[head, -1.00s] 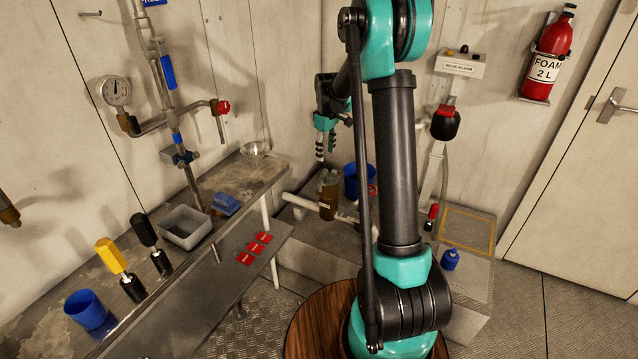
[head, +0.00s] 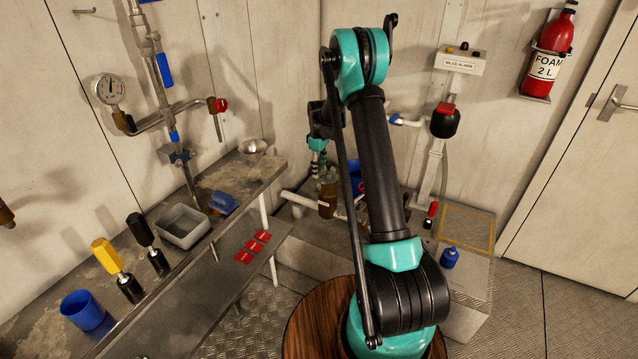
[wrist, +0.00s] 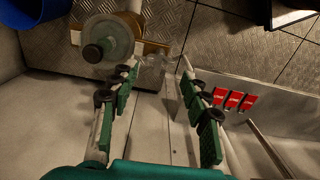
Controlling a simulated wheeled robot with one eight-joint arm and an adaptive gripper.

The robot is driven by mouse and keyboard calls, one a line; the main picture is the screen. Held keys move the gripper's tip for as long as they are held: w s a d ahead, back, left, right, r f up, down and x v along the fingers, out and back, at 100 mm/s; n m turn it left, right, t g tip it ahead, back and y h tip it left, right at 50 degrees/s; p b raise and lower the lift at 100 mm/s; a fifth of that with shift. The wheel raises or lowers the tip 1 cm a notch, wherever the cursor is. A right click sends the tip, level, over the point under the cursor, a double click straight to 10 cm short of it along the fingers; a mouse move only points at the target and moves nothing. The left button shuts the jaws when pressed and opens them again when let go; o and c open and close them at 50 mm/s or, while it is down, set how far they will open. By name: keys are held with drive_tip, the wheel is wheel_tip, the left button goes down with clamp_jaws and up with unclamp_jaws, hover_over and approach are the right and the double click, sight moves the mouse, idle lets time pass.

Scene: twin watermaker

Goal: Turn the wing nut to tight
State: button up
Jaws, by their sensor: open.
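In the wrist view a round, glassy housing with a dark knob (wrist: 95,53) sits on a brass-coloured bracket (wrist: 154,47). In the head view my gripper (head: 316,168) points down just above the amber housing (head: 327,196), partly behind my arm. No wing nut can be made out there.
A blue bucket (head: 356,176) stands behind my arm, close to the housing. A white pipe (head: 303,200) runs to the housing. A bench with tools and a grey tray (head: 182,227) fills the left.

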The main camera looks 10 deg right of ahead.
sight(319, 184)
wheel_tip(319, 184, down, 8)
drive_tip(key=shift+r, duration=0.25)
drive_tip(key=c, duration=0.9)
drive_tip(key=shift+c, duration=0.2)
